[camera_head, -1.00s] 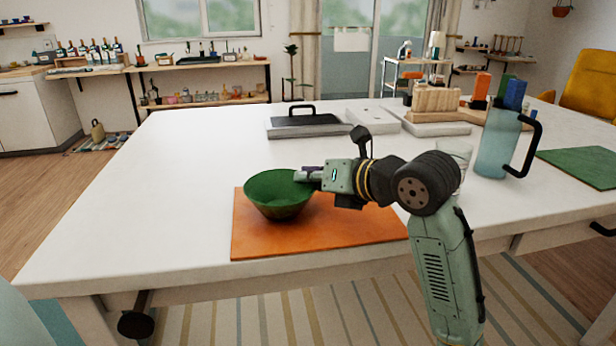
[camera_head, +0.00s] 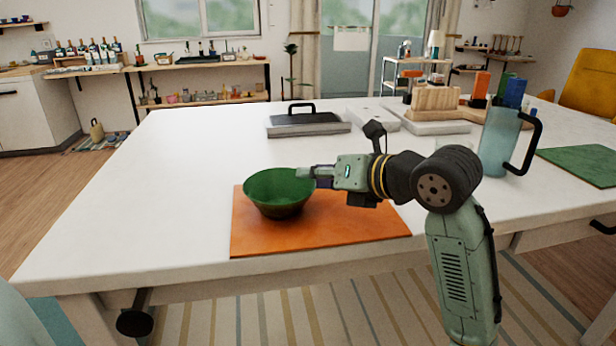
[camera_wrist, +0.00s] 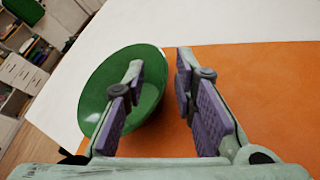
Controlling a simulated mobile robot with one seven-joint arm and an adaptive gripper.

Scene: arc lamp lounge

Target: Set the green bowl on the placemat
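The green bowl (camera_head: 279,190) stands upright on the left part of the orange placemat (camera_head: 340,232), near its back edge. My gripper (camera_head: 303,173) is at the bowl's right rim. In the wrist view, my gripper (camera_wrist: 160,85) has its two fingers well apart. The left finger overlaps the bowl (camera_wrist: 112,82), and the right finger is over the orange placemat (camera_wrist: 270,90). The bowl's right rim shows between the fingers with a gap to the right finger. I cannot tell whether the left finger touches the bowl. The bowl's base is hidden in the wrist view.
A blue pitcher (camera_head: 497,145) with a black handle stands to the right of my arm. A green mat (camera_head: 585,165) lies at the table's right. A lidded tray (camera_head: 308,124) and a wooden rack (camera_head: 436,99) stand behind. The white table (camera_head: 150,190) is clear on the left.

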